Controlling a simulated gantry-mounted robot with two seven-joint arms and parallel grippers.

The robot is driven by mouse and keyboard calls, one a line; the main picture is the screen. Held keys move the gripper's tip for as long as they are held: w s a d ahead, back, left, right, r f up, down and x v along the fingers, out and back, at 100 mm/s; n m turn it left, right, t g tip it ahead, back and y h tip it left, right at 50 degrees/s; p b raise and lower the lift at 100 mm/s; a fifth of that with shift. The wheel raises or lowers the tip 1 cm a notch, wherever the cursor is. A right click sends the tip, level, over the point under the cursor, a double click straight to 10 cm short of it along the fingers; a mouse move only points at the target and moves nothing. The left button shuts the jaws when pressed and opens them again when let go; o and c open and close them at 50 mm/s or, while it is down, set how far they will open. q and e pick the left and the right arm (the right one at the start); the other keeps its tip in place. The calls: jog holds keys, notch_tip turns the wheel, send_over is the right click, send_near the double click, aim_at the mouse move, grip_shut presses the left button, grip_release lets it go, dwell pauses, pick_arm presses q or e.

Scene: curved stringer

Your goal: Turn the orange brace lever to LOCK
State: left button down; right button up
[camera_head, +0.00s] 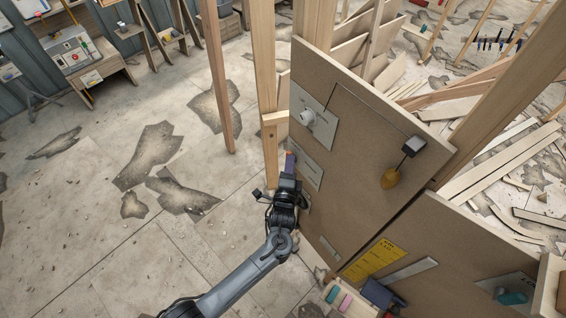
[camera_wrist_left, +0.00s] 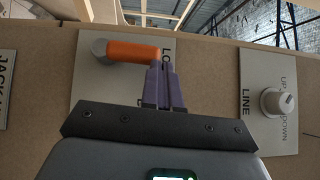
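The orange brace lever (camera_wrist_left: 133,50) shows in the left wrist view on a grey plate (camera_wrist_left: 88,85). It lies roughly level, with its round pivot at its left end. Letters starting "LO" show on the plate just right of the lever's free end; the rest of the label is hidden by my gripper. My left gripper (camera_wrist_left: 164,68) has its purple fingers close together, apparently shut, with the tips at the lever's free end. I cannot tell whether they touch it. In the head view the left gripper (camera_head: 290,165) is at the board's left edge, largely hiding the lever. My right gripper is out of view.
Wooden posts (camera_head: 264,60) stand close behind the gripper. The floor to the left is open.

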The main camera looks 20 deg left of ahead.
pick_arm(q)
jog(key=shift+r, duration=0.15)
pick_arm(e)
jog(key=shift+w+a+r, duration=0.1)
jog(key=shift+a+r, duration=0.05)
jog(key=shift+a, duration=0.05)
pick_arm(q)
jog(key=shift+d, duration=0.1)
dwell(0.3)
jog(key=d+v, duration=0.2)
jog(key=v, duration=1)
jog(key=shift+d, duration=0.35)
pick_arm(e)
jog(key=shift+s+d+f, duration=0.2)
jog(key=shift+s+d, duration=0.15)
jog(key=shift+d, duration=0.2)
pick_arm(q)
jog(key=shift+s+r, duration=0.1)
